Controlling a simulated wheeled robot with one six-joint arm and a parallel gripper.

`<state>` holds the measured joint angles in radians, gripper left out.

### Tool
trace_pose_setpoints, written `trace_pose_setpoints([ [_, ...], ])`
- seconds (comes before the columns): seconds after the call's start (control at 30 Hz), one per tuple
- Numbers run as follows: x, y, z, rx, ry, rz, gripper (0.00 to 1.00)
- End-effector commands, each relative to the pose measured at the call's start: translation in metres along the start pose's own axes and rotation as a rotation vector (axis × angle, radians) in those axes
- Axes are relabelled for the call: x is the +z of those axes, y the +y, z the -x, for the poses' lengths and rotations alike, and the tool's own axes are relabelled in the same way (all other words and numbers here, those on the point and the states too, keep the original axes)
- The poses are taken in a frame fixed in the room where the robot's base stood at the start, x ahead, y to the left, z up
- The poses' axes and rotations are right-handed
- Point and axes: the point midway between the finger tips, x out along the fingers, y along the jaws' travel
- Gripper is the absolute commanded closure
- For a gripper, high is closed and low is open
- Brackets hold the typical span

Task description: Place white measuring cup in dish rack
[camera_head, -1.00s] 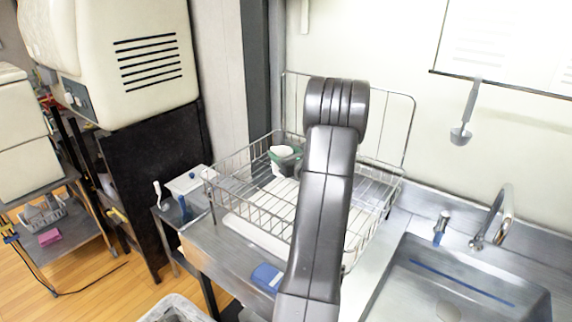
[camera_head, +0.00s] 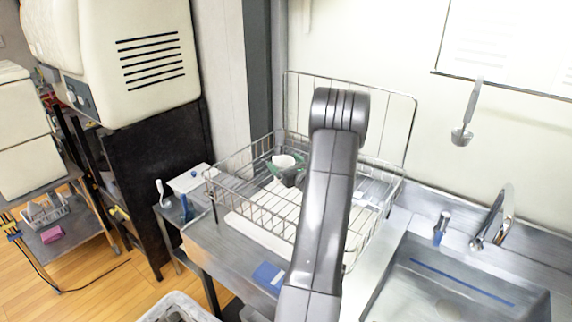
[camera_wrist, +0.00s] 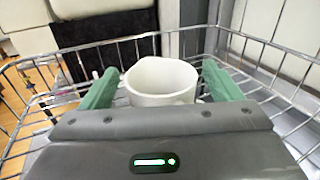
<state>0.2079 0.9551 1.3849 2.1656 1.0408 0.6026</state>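The white measuring cup (camera_wrist: 160,82) is upright between the two green fingers of my gripper (camera_wrist: 161,75) in the wrist view. Narrow gaps show between the cup and the fingers, which look open around it. In the head view the cup (camera_head: 284,161) shows as a white rim between the green fingers (camera_head: 289,175), inside the left back part of the wire dish rack (camera_head: 252,207). The cup's base is hidden, so I cannot tell whether it touches the rack floor. The rack wires (camera_wrist: 75,50) surround my gripper in the wrist view.
A steel sink (camera_head: 455,285) with a tap (camera_head: 503,215) is to the right of the rack. A ladle (camera_head: 467,120) hangs on the wall. A blue item (camera_head: 268,276) lies on the counter in front. A white box-like item (camera_head: 190,179) is left of the rack.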

Motion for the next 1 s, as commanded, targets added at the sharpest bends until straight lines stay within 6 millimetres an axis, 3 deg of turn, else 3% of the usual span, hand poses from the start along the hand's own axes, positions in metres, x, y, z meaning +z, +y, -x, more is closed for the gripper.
trace_pose_setpoints([
  [0.27, 0.000, -0.001, 0.006, -0.002, 0.000, 0.000, 0.15],
  [0.7, -0.001, -0.001, 0.095, -0.003, 0.000, 0.000, 0.15],
  [1.0, 0.001, 0.000, 0.120, -0.001, 0.000, 0.000, 0.15],
])
